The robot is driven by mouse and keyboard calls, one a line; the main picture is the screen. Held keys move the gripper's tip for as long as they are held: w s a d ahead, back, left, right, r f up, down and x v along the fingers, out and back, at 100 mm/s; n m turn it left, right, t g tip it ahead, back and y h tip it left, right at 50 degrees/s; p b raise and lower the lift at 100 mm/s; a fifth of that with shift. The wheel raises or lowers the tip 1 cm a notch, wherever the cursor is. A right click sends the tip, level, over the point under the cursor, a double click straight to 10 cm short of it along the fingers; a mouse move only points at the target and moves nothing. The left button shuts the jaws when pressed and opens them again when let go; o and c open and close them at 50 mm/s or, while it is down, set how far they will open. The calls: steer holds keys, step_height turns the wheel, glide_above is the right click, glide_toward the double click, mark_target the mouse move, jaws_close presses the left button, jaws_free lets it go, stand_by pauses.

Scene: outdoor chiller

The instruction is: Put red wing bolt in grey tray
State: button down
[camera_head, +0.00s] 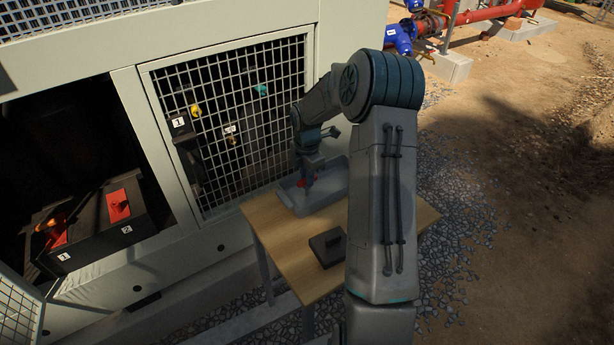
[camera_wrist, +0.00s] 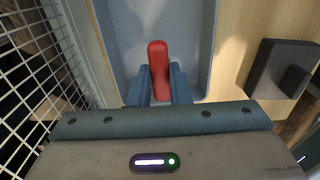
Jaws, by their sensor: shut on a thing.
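The red wing bolt (camera_wrist: 158,60) is between the two blue-grey fingers of my gripper (camera_wrist: 158,85) in the wrist view. My gripper is shut on it. The grey tray (camera_wrist: 118,40) lies below the bolt in the wrist view, and the bolt is over its inside. In the head view my gripper (camera_head: 308,176) points down at the tray (camera_head: 325,200) on the wooden table, with a bit of red (camera_head: 301,183) at its fingertips. I cannot tell whether the bolt touches the tray floor.
A dark block with a raised knob (camera_head: 328,246) sits on the wooden table (camera_head: 275,240) near the tray. The chiller's mesh panel (camera_head: 240,120) stands close behind the table. A black box with red parts (camera_head: 100,222) is in the open bay at left.

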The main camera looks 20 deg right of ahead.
steer(key=shift+f, duration=0.35)
steer(key=shift+f, duration=0.1)
steer(key=c, duration=1.2)
jaws_free()
steer(key=shift+c, duration=0.2)
